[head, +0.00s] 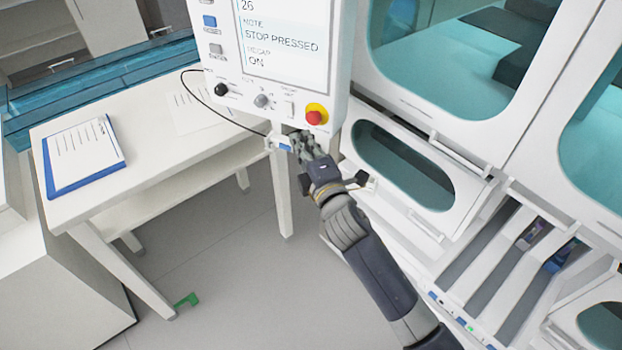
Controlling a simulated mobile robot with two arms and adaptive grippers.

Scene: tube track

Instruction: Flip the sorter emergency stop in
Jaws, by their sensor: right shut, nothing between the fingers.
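The emergency stop (316,115) is a red button on a yellow round base at the lower right of the white control panel (340,60). The panel's screen (283,40) reads "STOP PRESSED". My right gripper (299,138) is just below and slightly left of the button, near the panel's bottom edge. It is shut and empty. I cannot tell whether it touches the panel. My left gripper is not in view.
A white table (150,190) stands at the left with a blue clipboard (83,153) on it. A black cable (190,88) loops from the panel over the table. The white sorter machine (480,130) with windows and open chutes fills the right. A green piece (187,300) lies on the floor.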

